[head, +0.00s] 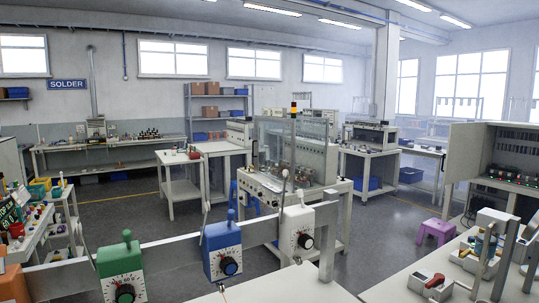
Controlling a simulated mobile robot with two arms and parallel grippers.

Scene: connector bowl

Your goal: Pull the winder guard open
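A winding machine with a pale panel front (268,190) stands in the middle of the room, some way off. Clear upright guard panels (311,150) in thin frames rise above its deck. I cannot tell which panel moves or whether the guard is open or shut. A stack light (293,108) with red and amber parts shows at its top. Neither of my grippers is in view.
A grey rail with green (121,269), blue (222,249) and white (297,228) dial boxes crosses the near foreground. A purple stool (436,232) stands right of the machine.

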